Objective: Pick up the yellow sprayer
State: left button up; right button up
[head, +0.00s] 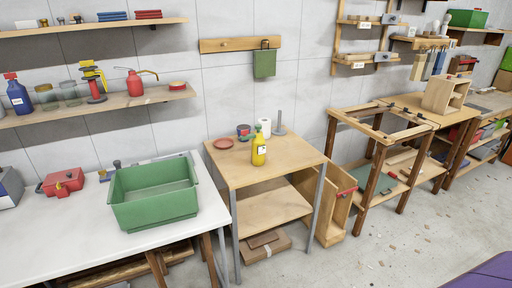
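The yellow sprayer (259,151) is a small yellow bottle with a pale label and a green top. It stands upright on the top of a small wooden table (290,165) with grey metal legs, in the middle of the head view. Nothing is touching it from the front. Neither my left nor my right gripper is in view.
A red dish (223,143), a dark can and a white roll (263,127) stand behind the sprayer. A green bin (153,193) sits on the white table (60,240) at left. Wall shelves hang above.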

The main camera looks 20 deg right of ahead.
aim_at(258, 146)
jog(key=i+l+z, duration=0.2)
jog(key=i+l, duration=0.5)
jog(key=l, duration=0.15)
